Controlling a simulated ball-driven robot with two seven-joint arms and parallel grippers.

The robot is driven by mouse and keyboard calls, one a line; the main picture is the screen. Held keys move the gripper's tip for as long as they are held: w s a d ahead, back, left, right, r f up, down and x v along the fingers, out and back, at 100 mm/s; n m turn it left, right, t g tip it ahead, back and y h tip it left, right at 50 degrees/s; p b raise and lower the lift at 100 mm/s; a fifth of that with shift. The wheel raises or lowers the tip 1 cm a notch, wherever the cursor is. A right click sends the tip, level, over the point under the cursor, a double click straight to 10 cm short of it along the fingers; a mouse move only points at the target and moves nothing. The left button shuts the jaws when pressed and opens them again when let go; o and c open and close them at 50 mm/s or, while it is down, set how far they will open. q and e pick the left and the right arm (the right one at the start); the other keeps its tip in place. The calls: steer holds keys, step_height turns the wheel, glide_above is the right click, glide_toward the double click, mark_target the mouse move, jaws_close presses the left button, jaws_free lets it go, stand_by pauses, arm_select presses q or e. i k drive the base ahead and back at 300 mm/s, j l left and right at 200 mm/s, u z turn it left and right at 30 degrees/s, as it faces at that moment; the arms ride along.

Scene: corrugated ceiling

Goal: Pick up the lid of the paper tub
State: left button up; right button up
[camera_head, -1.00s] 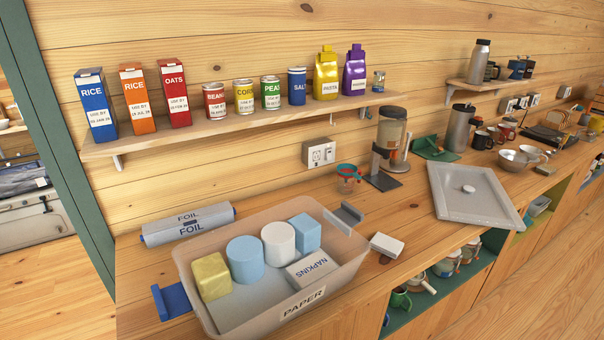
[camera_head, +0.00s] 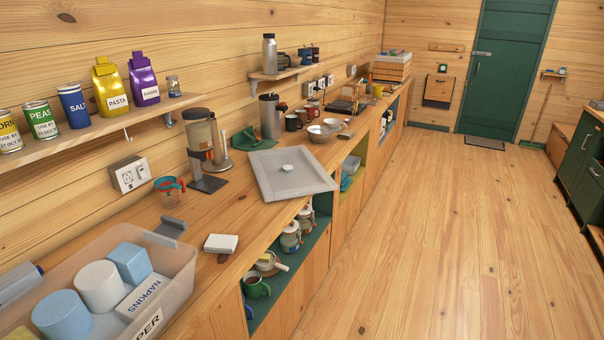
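The paper tub (camera_head: 176,262) is a clear plastic bin at the lower left, partly cut off by the picture's edge. It is uncovered and holds a pale blue roll, a white roll, a blue block and a napkins pack. Neither of my grippers shows in the view.
A coffee maker (camera_head: 202,149), a red-and-blue measuring cup (camera_head: 169,191) and a white block (camera_head: 221,243) stand between tub and lid. Bowls (camera_head: 319,133) and mugs are beyond the lid. Open shelves (camera_head: 290,284) lie below the counter. The wooden floor (camera_head: 440,240) at right is clear.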

mark_target(289, 172)
steer(key=u, duration=1.45)
steer(key=i+l+u, duration=0.1)
steer(key=l, duration=1.1)
steer(key=i+u, duration=0.05)
